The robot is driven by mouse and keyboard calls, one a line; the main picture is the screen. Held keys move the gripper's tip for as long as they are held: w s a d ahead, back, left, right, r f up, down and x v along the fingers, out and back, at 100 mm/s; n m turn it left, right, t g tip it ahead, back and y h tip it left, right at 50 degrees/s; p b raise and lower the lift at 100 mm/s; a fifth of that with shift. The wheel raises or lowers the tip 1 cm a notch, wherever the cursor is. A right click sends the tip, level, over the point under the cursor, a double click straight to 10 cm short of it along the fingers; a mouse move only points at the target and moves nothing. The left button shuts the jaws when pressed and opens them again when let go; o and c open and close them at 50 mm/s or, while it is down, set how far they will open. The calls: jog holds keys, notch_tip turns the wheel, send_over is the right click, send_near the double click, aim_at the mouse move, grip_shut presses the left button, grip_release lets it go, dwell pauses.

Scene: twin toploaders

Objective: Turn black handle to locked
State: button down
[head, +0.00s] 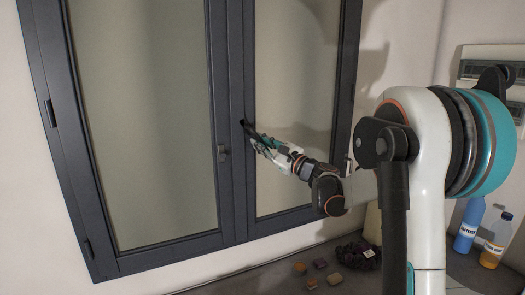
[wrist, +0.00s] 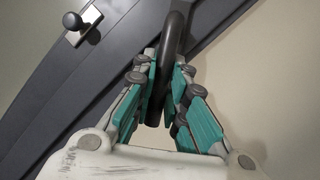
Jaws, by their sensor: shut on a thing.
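The black handle (head: 244,123) is on the dark grey window frame (head: 236,200), near the meeting of the two panes. In the wrist view it is a long dark bar (wrist: 174,30) running down between my fingers, at an angle to the diagonal frame. My gripper (head: 255,137) reaches it from the right. In the wrist view my gripper (wrist: 166,68) has its teal-sided fingers on both sides of the bar, shut on it. The fingers hide part of the handle, and its base is not clear.
A small metal fitting with a dark knob (wrist: 82,24) sits on the frame to the left; it also shows in the head view (head: 222,152). Below are small blocks (head: 320,264), a dark purple bundle (head: 357,255), a blue bottle (head: 469,226) and an orange-filled bottle (head: 496,243).

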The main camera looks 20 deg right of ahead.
jog(key=a+m+b, duration=0.1)
jog(key=m, duration=0.1)
jog(key=a+f+m+t+h+b, duration=0.1)
jog(key=m, duration=0.1)
jog(key=shift+f+t+b, duration=0.1)
jog(key=shift+t+b, duration=0.2)
jog(key=shift+a+m+t+h+b, duration=0.3)
jog(key=shift+m+h, duration=0.1)
jog(key=shift+m, duration=0.45)
jog(key=shift+a+m+t+h+b, duration=0.15)
jog(key=shift+a+m+h+b, duration=0.2)
jog(key=shift+m, duration=0.55)
jog(key=shift+a+m+t+h+b, duration=0.25)
jog(key=shift+m+h, duration=0.2)
jog(key=shift+m, duration=0.4)
jog(key=c, duration=1.6)
grip_release()
jog(key=v, duration=1.2)
